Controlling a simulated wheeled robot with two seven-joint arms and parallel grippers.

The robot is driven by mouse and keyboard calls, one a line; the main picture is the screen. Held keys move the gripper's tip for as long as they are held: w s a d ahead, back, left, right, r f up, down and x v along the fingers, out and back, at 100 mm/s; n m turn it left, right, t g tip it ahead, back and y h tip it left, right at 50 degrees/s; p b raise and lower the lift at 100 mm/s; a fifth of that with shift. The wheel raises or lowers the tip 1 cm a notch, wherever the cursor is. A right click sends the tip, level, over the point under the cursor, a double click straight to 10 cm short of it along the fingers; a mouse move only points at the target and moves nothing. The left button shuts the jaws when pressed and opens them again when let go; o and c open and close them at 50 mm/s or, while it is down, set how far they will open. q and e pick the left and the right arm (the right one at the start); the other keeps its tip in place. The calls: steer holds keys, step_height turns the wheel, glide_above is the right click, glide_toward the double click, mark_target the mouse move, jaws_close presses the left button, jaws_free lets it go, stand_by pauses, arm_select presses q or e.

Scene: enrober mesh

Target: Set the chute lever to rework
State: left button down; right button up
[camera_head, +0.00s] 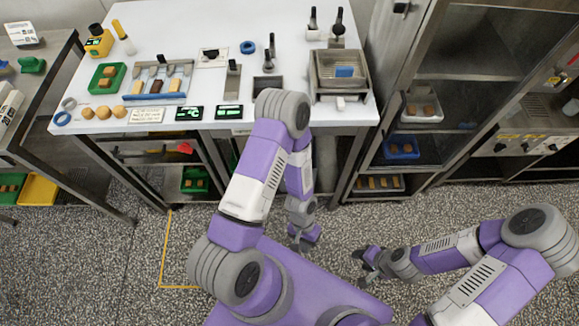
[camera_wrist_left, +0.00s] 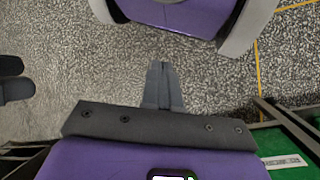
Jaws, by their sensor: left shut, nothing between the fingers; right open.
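Several black-handled levers or tools show on the white table in the head view: one at the back (camera_head: 312,20), another beside it (camera_head: 338,28), and one near the middle (camera_head: 270,48). A small black knob sits on a pale plate (camera_head: 210,54). I cannot tell which is the chute lever, nor its setting. My left gripper (camera_head: 302,244) is below the table's front edge, over the floor, shut and empty. Its closed fingers show in the left wrist view (camera_wrist_left: 162,68). My right gripper (camera_head: 368,264) is open and empty over the floor, away from the table.
The white table (camera_head: 175,40) carries a green tray (camera_head: 92,78), a rack of bars (camera_head: 158,72), two dark displays and a metal box with a blue item (camera_head: 345,71). A steel cabinet (camera_head: 400,50) stands to the right. Speckled floor (camera_head: 400,222) lies clear in front.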

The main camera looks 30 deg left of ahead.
arm_select(q)
steer(key=s+a+f+m+g+y+b, duration=0.2)
steer(key=s+a+f+m+g+y, duration=0.15)
steer(key=f+y, duration=0.2)
steer(key=w+a+f+m+t+y+b, duration=0.2)
steer(key=w+a+m+y+b, duration=0.15)
steer(key=w+a+y, duration=0.55)
steer(key=w+d+r+m+t+y+b, duration=0.1)
steer(key=w+d+r+t+y, duration=0.2)
steer(key=w+r+t+y, duration=0.1)
steer(key=w+d+r+t+y+b, duration=0.2)
steer(key=w+r+t+y, duration=0.3)
steer(key=w+t, duration=0.3)
steer(key=shift+w+d+r+m+y, duration=0.2)
steer(key=shift+w+d+m+y, duration=0.2)
steer(key=shift+w+d+y, duration=0.35)
steer(key=shift+s, duration=0.15)
